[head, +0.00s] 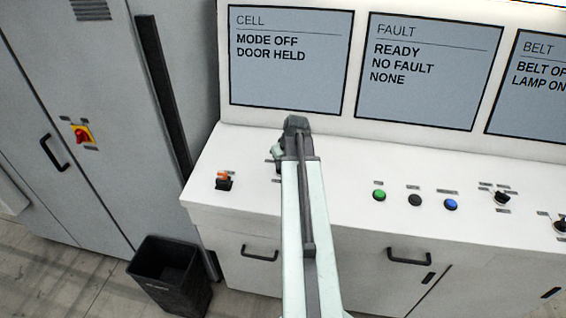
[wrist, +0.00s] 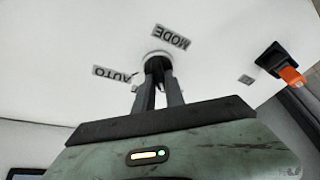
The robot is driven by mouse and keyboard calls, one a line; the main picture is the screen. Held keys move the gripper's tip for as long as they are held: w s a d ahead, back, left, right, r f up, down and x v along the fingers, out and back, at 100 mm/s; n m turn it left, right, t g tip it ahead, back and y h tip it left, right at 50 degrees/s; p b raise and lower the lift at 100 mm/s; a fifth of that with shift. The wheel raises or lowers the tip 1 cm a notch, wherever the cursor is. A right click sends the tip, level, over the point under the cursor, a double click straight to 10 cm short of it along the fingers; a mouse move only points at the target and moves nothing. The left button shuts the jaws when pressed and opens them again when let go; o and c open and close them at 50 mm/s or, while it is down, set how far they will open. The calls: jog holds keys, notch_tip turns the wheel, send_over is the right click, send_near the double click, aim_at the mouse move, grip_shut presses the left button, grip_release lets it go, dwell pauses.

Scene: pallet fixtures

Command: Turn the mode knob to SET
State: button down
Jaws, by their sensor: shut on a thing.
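The mode knob (wrist: 157,61) is a dark knob on the white sloped console, mostly hidden between my fingers in the wrist view. The labels MODE (wrist: 171,38) and AUTO (wrist: 118,75) appear upside down beside it. No SET label shows, and the knob's pointer direction cannot be read. My gripper (wrist: 159,80) is shut on the knob. In the head view my arm hides the knob. The CELL screen (head: 290,75) reads MODE OFF and DOOR HELD.
An orange-handled black switch (head: 223,181) sits left of my arm. Green (head: 379,195), black (head: 415,200) and blue (head: 451,204) buttons and another black knob (head: 502,198) lie to the right. A black bin (head: 172,277) stands on the floor.

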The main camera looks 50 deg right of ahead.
jog(key=m, duration=0.2)
jog(key=m+g+h, duration=0.1)
jog(key=m, duration=0.1)
jog(key=shift+w+a+m+h, duration=0.1)
jog(key=shift+a+m+h, duration=0.1)
jog(key=shift+m+h, duration=0.15)
jog(key=shift+m+g+h, duration=0.25)
jog(key=shift+m+g, duration=0.25)
jog(key=shift+m, duration=0.95)
jog(key=c, duration=1.4)
grip_release()
jog(key=shift+a, duration=0.1)
